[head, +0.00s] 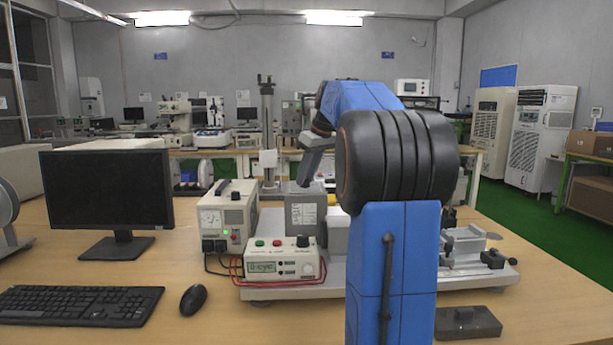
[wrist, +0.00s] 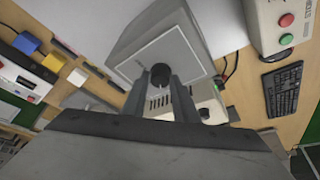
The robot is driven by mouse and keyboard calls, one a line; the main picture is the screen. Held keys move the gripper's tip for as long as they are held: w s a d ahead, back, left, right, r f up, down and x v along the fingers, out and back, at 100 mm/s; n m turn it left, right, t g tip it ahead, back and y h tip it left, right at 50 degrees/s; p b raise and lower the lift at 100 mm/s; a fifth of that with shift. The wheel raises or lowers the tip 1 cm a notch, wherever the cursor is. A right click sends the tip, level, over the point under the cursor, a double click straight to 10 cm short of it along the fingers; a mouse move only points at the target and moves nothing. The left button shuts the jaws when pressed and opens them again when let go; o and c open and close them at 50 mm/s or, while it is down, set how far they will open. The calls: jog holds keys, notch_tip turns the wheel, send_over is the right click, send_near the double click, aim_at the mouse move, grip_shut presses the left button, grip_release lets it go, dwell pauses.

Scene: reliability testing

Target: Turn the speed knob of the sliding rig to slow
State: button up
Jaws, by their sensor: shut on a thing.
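The sliding rig (head: 370,291) is a long light-grey base on the table, with a grey box (head: 293,214) standing at its left part. In the wrist view the same grey box (wrist: 152,52) carries a dark round knob (wrist: 160,70). My gripper (wrist: 161,84) is shut on this knob, one finger on either side. In the head view my gripper (head: 315,163) slants down to the top of the grey box, and the knob is hidden there. I cannot read the knob's setting or any speed marks.
A monitor (head: 107,190), keyboard (head: 75,306) and mouse (head: 193,299) are left. A dark block (head: 467,322) lies front right.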

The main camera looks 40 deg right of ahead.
jog(key=o, duration=1)
jog(key=v, duration=1.7)
jog(key=shift+s+d+r, duration=0.1)
jog(key=shift+r, duration=0.05)
